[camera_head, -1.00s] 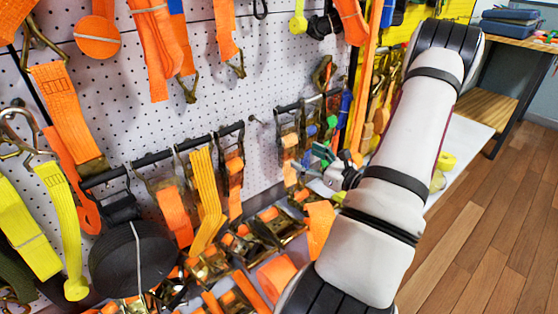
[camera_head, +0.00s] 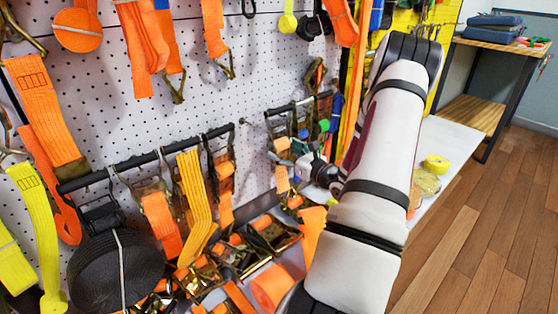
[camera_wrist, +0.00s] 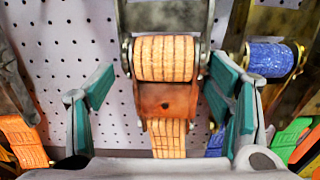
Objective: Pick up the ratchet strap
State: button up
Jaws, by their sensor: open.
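A ratchet strap with an orange webbing roll (camera_wrist: 165,58) hangs straight ahead in the wrist view, its metal frame around the roll and an orange tail below. An orange-brown plate with a small hole sits under the roll. My gripper (camera_wrist: 163,95) is open, with one teal-padded finger on each side of this strap; I cannot tell whether either pad touches it. In the head view, my gripper (camera_head: 318,171) is at the lower hanging row, close to an orange-webbed ratchet strap (camera_head: 282,145). Its fingertips are hard to make out there.
A ratchet with a blue roll (camera_wrist: 270,58) hangs close on the right. Orange webbing (camera_wrist: 22,140) is at lower left. The white pegboard (camera_head: 270,80) stands behind. Several ratchets and orange straps (camera_head: 270,288) crowd the shelf below. Wooden floor (camera_head: 490,220) is open on the right.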

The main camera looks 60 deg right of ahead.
aim_at(280, 137)
jog(key=shift+b+x, duration=0.45)
jog(key=shift+x, duration=1.05)
jog(key=shift+c, duration=0.2)
grip_shut()
jog(key=shift+r, duration=0.2)
jog(key=shift+r+p, duration=1.25)
jog(key=shift+r, duration=0.55)
jog(key=a+r+p+v, duration=0.1)
jog(key=a+p+v, duration=0.2)
jog(key=v, duration=1.2)
jog(key=shift+a+p, duration=0.2)
jog(key=shift+p, duration=0.35)
